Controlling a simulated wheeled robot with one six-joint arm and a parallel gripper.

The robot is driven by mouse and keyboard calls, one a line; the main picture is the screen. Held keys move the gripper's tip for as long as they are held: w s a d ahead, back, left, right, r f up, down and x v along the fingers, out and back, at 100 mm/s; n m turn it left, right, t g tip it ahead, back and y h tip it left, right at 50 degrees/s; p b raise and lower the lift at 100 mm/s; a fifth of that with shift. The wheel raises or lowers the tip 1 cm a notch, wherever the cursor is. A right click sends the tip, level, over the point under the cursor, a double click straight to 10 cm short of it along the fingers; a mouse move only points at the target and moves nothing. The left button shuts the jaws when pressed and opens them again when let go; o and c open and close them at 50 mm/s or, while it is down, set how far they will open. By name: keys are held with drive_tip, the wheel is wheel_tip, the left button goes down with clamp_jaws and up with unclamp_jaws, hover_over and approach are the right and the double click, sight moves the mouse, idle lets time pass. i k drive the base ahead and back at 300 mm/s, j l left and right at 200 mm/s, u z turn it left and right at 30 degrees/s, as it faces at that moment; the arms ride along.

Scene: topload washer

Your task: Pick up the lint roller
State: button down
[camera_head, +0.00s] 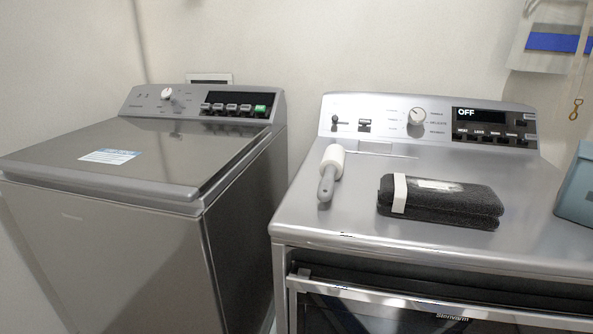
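The lint roller (329,174) lies on the left part of the right machine's top (352,208). Its white roll (333,158) points toward the control panel. Its grey handle (326,186) points toward the front edge. Nothing touches or covers it in the head view. My gripper does not show in this view.
A dark folded cloth bundle (450,203) with a white band lies to the right of the roller, with a gap between. A blue-grey bin (577,190) stands at the right edge. The closed topload washer (150,160) stands at left, across a narrow gap.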

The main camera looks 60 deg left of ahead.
sight(332, 165)
drive_tip(key=u, duration=1.8)
